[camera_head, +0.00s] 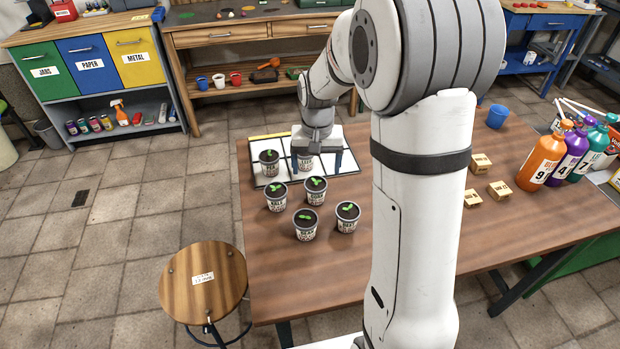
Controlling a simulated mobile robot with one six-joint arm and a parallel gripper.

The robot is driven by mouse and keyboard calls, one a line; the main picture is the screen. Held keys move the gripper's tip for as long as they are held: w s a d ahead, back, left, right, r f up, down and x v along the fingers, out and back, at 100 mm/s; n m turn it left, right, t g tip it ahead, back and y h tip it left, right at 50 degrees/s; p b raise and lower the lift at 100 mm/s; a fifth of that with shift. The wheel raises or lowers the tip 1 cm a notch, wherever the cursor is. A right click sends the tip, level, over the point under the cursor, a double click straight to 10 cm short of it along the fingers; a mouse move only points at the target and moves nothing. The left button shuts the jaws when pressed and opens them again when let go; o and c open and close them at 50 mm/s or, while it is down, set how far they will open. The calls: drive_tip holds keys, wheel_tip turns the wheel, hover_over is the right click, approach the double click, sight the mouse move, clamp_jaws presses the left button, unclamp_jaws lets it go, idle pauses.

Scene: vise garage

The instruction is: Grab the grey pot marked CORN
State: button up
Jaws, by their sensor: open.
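Several grey-white pots with dark soil and green seedlings stand on the wooden table. One pot (270,163) is at the left of the white gridded board (263,181). Another pot (306,165) is partly hidden under my gripper. Off the board stand a left pot (276,197), a middle pot (315,192), a front pot (305,226) and a right pot (347,219). The labels are too small to read, so I cannot tell which is marked CORN. My gripper (316,164) points down over the board, open, its fingers apart around or just beside the partly hidden pot.
Small cardboard boxes (480,163), large coloured bottles (541,162) and a blue cup (497,116) are on the table's right side. A round wooden stool (204,281) stands at the left front. The table's front left is clear. My arm hides the table's middle.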

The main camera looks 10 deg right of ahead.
sight(316, 183)
drive_tip(key=w+f, duration=0.1)
drive_tip(key=f, duration=0.2)
drive_tip(key=shift+w+f, duration=0.15)
drive_tip(key=shift+w, duration=0.25)
wheel_tip(316, 183, down, 7)
drive_tip(key=shift+d, duration=0.15)
drive_tip(key=c, duration=1.1)
